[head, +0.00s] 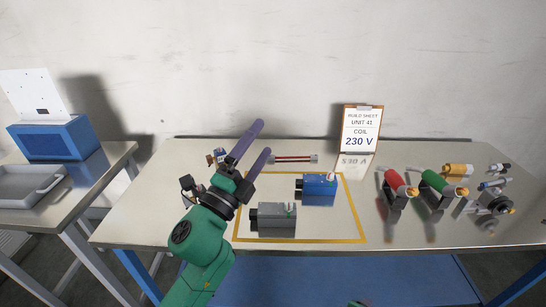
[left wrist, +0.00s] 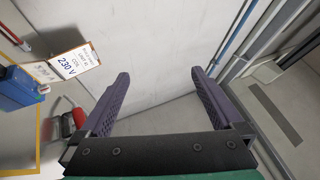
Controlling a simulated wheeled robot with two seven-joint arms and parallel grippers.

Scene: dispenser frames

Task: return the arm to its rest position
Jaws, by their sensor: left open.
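My left arm comes in from the lower left in the head view. Its left gripper (head: 262,138) has two purple fingers, apart and empty, pointing up and right above the table's back part. In the left wrist view the left gripper (left wrist: 161,76) shows its fingers wide apart, with only pale wall and floor between them and nothing held. My right gripper is not in view; only a small green bit shows at the bottom edge of the head view.
The table (head: 140,215) carries a blue unit (head: 319,190) and a grey unit (head: 274,220) inside a yellow outline. A build sheet (head: 361,130) reading 230 V stands behind. Red (head: 396,181) and green (head: 432,180) handled tools stand right. A grey tray (head: 25,187) is on the left bench.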

